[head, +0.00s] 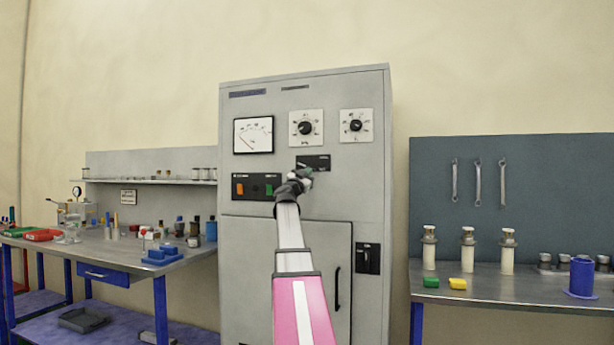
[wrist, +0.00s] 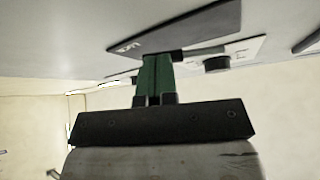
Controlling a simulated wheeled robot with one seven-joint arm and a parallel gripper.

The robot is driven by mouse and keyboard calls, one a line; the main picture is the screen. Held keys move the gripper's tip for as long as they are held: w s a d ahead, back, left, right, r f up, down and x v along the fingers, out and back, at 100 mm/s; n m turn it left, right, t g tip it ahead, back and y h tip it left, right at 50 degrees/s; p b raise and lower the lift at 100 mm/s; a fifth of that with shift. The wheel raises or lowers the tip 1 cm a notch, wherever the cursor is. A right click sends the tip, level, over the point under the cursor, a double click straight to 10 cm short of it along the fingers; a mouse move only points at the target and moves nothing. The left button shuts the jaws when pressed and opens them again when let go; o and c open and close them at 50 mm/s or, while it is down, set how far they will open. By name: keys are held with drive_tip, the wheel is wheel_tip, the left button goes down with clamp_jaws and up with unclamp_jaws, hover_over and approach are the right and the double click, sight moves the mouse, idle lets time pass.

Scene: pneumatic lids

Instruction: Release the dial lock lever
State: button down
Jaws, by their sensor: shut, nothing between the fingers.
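The grey cabinet (head: 300,86) carries two round dials with black knobs, a left dial (head: 306,128) and a right dial (head: 356,126). Below them is a small dark plate (head: 319,160), which looks like the lock lever's plate; it also shows large in the wrist view (wrist: 190,30). A grey bar (wrist: 205,50), probably the lever, lies along the plate's lower edge. My gripper (head: 304,170) is at the plate, its green fingers together and empty. In the wrist view the fingertips (wrist: 158,58) reach the plate's edge beside the bar; whether they touch is unclear.
A meter (head: 253,135) and a panel with orange and green switches (head: 255,187) are left of my gripper. A switch box (head: 368,258) and a door handle (head: 337,288) are lower right. Cluttered workbenches stand on both sides.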

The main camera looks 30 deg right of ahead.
drive_tip(key=shift+s+d+r+n+t+y, duration=0.15)
drive_tip(key=shift+r+n+t+y, duration=0.15)
drive_tip(key=shift+n+t, duration=0.6)
drive_tip(key=r+n+t+y, duration=0.1)
drive_tip(key=n, duration=0.2)
drive_tip(key=n+t+y, duration=0.1)
drive_tip(key=n+t, duration=0.1)
drive_tip(key=n, duration=0.1)
drive_tip(key=s+r+n+t+y, duration=0.1)
drive_tip(key=n+t, duration=0.1)
drive_tip(key=n, duration=0.1)
drive_tip(key=shift+d+r+y, duration=0.3)
drive_tip(key=shift+d, duration=0.05)
drive_tip(key=shift+w+r+n+t+y, duration=0.1)
drive_tip(key=shift+r+n+t+y, duration=0.2)
drive_tip(key=shift+n+t+y, duration=0.5)
drive_tip(key=shift+r+n+t+y, duration=0.1)
drive_tip(key=shift+r+n+y, duration=0.3)
drive_tip(key=shift+n, duration=0.8)
drive_tip(key=shift+f, duration=0.2)
drive_tip(key=v, duration=1.4)
drive_tip(key=shift+w+a, duration=0.1)
drive_tip(key=shift+a, duration=0.05)
